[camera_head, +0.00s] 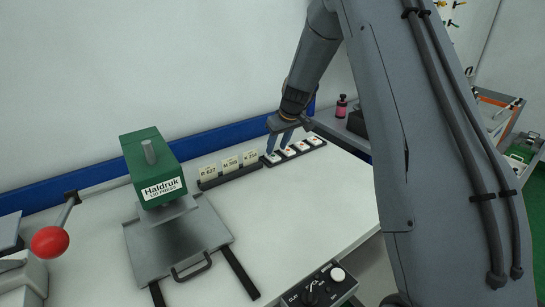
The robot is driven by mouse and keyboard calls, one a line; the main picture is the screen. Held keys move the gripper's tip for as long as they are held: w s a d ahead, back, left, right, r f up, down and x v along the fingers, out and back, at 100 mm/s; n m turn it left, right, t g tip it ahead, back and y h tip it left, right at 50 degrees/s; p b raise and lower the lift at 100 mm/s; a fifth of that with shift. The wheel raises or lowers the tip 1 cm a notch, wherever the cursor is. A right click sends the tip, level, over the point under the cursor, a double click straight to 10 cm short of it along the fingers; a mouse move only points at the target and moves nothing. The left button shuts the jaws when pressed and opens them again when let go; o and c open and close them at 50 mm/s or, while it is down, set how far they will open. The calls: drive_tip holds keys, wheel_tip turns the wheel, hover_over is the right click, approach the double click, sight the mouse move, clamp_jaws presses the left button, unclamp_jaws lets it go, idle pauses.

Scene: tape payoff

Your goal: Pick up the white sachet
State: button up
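A black tray (294,161) at the back of the bench holds several small white packets in a row, some with coloured marks. The leftmost white packet (273,158) lies under my fingertips; which packet is the white sachet is too small to tell. My gripper (277,149) points down over the left end of the tray. Its two blue-grey fingers show a gap between them, and I see nothing held. Whether the fingertips touch the packet is unclear.
A rack of labelled cards (230,173) stands just left of the tray. A green lid press (152,165) and a red-knobbed lever (50,241) are further left. A control box (320,287) is at the front. The white bench top (290,215) between is clear.

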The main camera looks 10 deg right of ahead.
sight(273, 155)
drive_tip(key=shift+p+x, duration=0.75)
drive_tip(key=shift+x, duration=1.35)
drive_tip(key=shift+a, duration=0.15)
drive_tip(key=c, duration=0.7)
drive_tip(key=shift+r, duration=0.2)
